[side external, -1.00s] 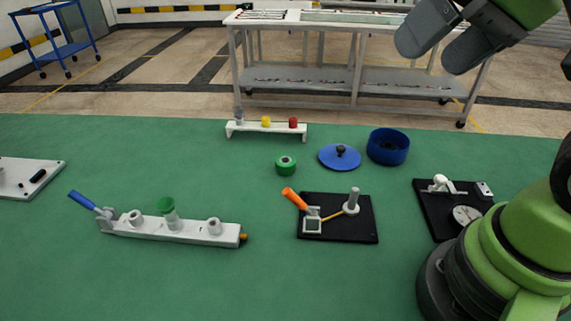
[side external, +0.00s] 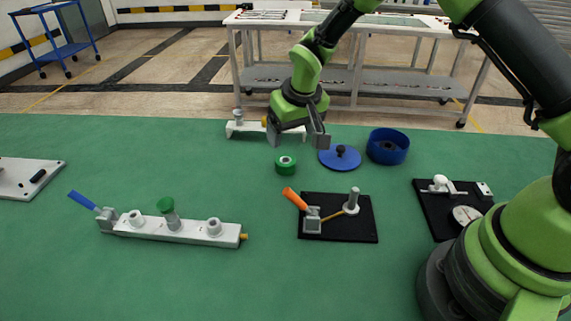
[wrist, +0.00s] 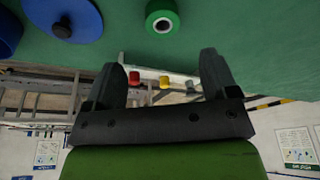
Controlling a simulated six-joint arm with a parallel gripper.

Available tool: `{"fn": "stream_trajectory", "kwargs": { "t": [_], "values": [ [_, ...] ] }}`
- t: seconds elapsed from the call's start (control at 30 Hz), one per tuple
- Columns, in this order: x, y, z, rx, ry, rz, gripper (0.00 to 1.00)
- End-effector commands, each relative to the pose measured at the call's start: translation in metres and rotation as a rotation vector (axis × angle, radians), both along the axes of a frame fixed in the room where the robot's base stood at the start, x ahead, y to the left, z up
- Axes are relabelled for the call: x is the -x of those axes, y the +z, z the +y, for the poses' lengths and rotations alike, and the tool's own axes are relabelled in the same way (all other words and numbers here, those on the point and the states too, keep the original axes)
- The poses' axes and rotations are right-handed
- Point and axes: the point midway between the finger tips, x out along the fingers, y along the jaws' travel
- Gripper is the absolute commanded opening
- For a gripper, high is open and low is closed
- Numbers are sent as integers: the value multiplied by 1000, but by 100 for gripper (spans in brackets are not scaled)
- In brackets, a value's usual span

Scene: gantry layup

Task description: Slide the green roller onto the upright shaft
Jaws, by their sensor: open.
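The green roller (side external: 286,168), a short ring with a pale centre, stands on the green table top near the middle. It shows at the top of the wrist view (wrist: 162,20). The upright shaft (side external: 353,198), a light grey pin with a pale collar at its foot, stands bare on a black plate (side external: 345,230). My gripper (side external: 298,138) is open and empty, pointing down just above and behind the roller without visibly touching it. In the wrist view its two dark fingers (wrist: 162,68) are spread apart, with the roller beyond their tips.
An orange-handled clamp (side external: 297,203) is beside the shaft. A blue lid (side external: 340,158) and blue bowl (side external: 388,147) lie right of the roller. A white rack (side external: 235,129) is behind my gripper. A white bar (side external: 190,230) with posts is front left; table between is clear.

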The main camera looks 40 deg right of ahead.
Motion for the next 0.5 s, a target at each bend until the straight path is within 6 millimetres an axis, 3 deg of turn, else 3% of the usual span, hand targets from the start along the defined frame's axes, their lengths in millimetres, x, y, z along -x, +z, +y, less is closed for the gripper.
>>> {"fn": "stream_trajectory", "kwargs": {
  "t": [0.2,0.5],
  "values": [
    [-8,-33,-1,1,0,5,80],
    [-15,-60,-1,0,1,5,80]
  ]
}}
